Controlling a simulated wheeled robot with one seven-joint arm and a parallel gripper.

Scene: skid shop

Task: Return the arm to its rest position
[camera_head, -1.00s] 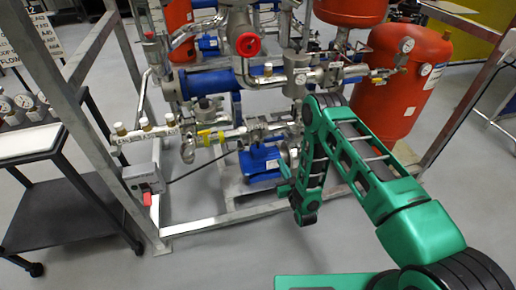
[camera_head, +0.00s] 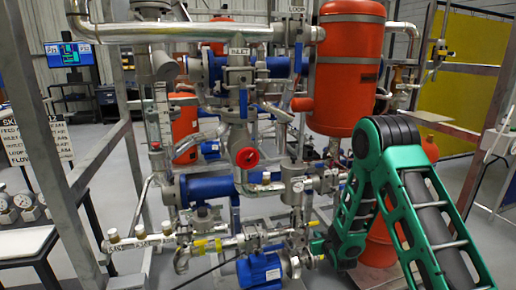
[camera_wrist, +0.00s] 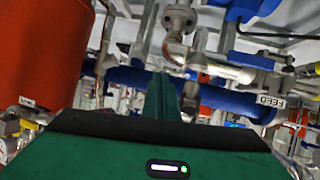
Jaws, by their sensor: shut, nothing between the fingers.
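My green arm (camera_head: 415,205) rises on the right of the head view, bends at a dark elbow near the orange vessel, and its forearm (camera_head: 355,205) hangs down in front of the skid's pipework. My gripper (camera_wrist: 161,95) shows in the wrist view as green fingers together, shut with nothing held. In the head view the end of the arm is low, near the blue pump, and the finger detail is too small to tell.
The pipe skid fills the middle, with a red valve knob (camera_head: 247,157), a blue pump (camera_head: 259,270) and an orange vessel (camera_head: 346,75). A grey frame post (camera_head: 32,120) stands at left beside a table (camera_head: 25,243) with gauges. In the wrist view an orange vessel (camera_wrist: 40,60) is close at left.

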